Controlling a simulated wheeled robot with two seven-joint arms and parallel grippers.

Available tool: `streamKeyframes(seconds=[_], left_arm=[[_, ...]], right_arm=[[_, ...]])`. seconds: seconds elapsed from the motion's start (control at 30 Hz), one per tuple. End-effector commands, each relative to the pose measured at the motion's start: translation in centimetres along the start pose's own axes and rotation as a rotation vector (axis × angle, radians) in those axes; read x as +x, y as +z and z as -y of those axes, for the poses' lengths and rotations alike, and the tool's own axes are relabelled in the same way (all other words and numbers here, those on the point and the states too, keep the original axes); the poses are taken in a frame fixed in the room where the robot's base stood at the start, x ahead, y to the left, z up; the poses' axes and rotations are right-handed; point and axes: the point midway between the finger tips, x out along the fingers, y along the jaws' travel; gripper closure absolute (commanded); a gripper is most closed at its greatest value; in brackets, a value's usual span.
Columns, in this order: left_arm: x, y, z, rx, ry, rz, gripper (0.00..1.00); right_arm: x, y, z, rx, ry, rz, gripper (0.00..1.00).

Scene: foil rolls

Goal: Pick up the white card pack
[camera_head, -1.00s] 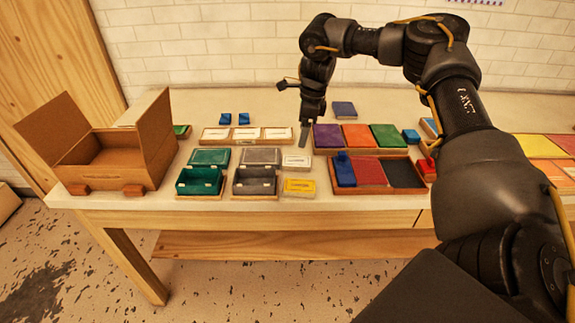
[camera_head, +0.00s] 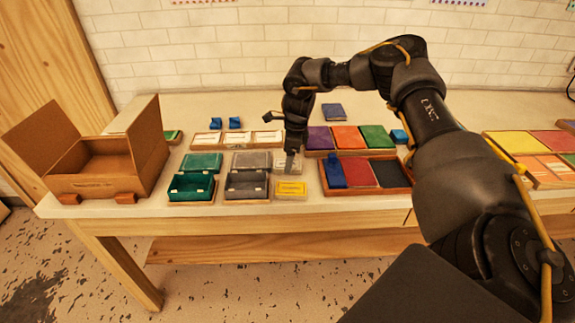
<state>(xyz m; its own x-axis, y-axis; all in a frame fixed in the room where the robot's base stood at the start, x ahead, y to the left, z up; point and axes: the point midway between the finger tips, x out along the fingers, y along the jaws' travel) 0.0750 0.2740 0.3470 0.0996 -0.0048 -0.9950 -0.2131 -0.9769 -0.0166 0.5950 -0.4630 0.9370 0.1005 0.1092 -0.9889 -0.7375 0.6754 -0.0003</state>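A white card pack (camera_head: 298,165) lies on the table just behind a yellow card pack (camera_head: 291,189). My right gripper (camera_head: 289,165) points down at the white pack, and its finger covers part of it. I cannot tell whether the finger touches the pack or hangs just above it, nor whether the gripper is open or shut. Three more white packs (camera_head: 237,139) lie in a wooden tray farther back. My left gripper is not in view.
A green open box (camera_head: 190,187) and a grey open box (camera_head: 247,185) stand left of the packs. Wooden trays of coloured packs (camera_head: 348,137) lie close on the right. An open cardboard box (camera_head: 108,160) stands at the left. The table's back strip is mostly clear.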

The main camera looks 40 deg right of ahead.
Motion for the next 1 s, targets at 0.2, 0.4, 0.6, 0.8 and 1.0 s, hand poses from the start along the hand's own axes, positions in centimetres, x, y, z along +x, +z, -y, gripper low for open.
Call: streamKeyframes(seconds=[0.2,0.4,0.6,0.8,1.0], left_arm=[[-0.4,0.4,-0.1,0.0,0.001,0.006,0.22],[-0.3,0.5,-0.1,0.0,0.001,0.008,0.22],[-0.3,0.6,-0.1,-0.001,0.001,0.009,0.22],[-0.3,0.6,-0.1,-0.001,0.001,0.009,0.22],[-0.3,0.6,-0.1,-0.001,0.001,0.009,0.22]], right_arm=[[1.8,0.0,0.0,0.001,0.0,0.0,0.24],[1.9,0.0,0.0,0.001,0.0,0.001,0.24],[1.9,0.0,0.0,0.001,0.0,0.001,0.48],[1.8,0.0,0.0,0.001,0.0,0.001,0.74],[1.8,0.0,0.0,0.001,0.0,0.001,0.74]])
